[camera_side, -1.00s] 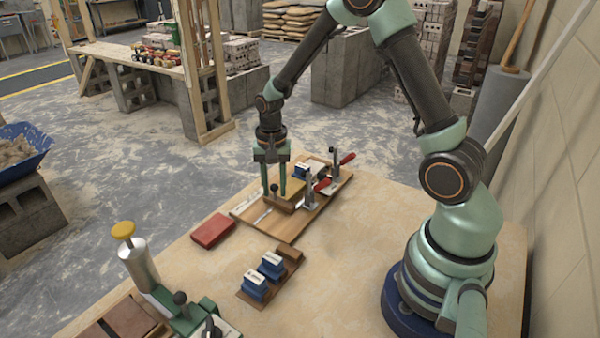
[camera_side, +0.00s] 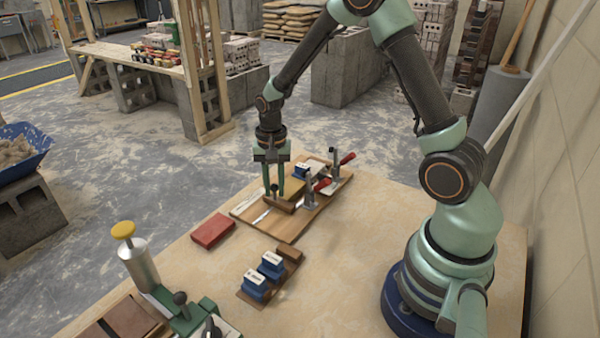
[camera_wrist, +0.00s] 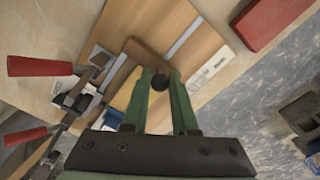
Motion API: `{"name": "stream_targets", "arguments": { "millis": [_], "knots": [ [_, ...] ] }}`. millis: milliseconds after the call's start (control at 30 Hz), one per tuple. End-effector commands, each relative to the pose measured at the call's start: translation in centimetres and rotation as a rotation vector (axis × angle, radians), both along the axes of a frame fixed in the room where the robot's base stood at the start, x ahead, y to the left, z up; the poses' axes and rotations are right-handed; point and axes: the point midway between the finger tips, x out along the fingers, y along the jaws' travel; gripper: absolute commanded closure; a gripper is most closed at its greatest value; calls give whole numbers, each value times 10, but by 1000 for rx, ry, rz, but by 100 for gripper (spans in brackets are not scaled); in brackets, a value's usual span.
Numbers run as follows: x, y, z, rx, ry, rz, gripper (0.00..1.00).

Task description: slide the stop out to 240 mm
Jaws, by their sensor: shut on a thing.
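The stop (camera_side: 284,205) is a brown wooden bar lying across the wooden jig board (camera_side: 305,218), with a dark round knob (camera_wrist: 160,82) on it. My gripper (camera_side: 274,194) points down, its two green fingers shut on the knob; it also shows in the wrist view (camera_wrist: 160,76). A pale metal slide strip (camera_side: 261,217) runs along the board from the stop. A white scale (camera_wrist: 212,70) lies along the board's edge; its marks are too small to read. A yellowish block (camera_side: 293,187) sits beside the stop, partly hidden by the fingers.
Two toggle clamps with red handles (camera_side: 347,158) (camera_side: 322,184) stand on the board close to my gripper. A blue block (camera_side: 301,171) is behind. A red block (camera_side: 213,231) lies left of the board. A wooden tray (camera_side: 289,253) with blue blocks lies in front.

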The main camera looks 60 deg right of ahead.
Motion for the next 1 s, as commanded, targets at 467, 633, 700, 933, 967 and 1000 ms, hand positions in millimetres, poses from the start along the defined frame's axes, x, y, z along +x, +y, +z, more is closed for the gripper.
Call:
{"name": "stream_targets", "arguments": {
  "millis": [467,633,700,933,967,1000],
  "knots": [
    [0,0,1,0,0,0,100],
    [0,5,1,0,0,1,100],
    [1,17,2,0,0,5,100],
    [1,45,1,0,-1,2,100],
    [1,45,1,0,-1,1,100],
    [1,46,1,0,-1,1,100]
  ]
}}
